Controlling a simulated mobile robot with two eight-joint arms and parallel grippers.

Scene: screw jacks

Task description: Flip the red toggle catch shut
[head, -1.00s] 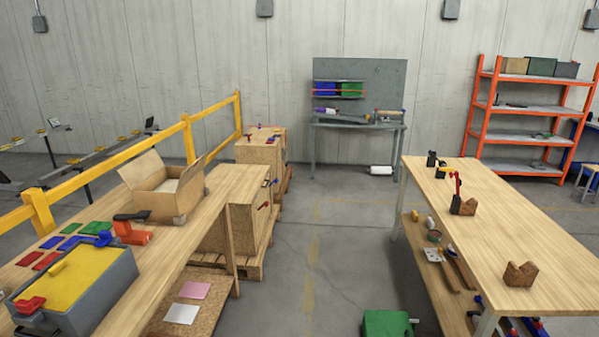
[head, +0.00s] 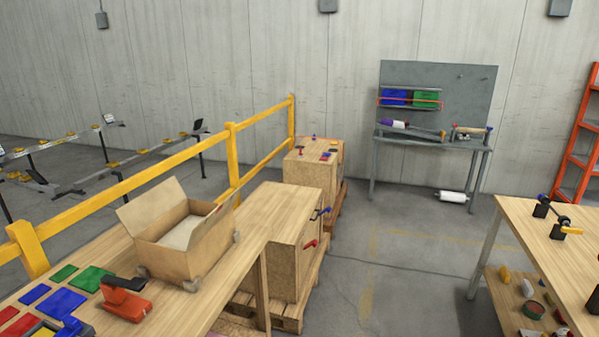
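A wooden crate (head: 300,262) stands on a pallet at the end of the left bench. On its right side are a small red fitting (head: 310,244) and, above it, a blue fitting (head: 321,213); both look like catches or levers, too small to tell open from shut. A red device with a dark handle (head: 125,300) lies on the left bench. A blue fitting (head: 72,327) shows at the bottom left edge, by a sliver of the yellow-topped box. I cannot tell for sure which red part is the toggle catch. Neither gripper is in view.
An open cardboard box (head: 178,245) stands on the left bench (head: 225,265), beside a yellow railing (head: 180,157). A second crate (head: 312,172) is behind. A workbench (head: 550,240) stands at right. The grey floor (head: 375,270) between is clear.

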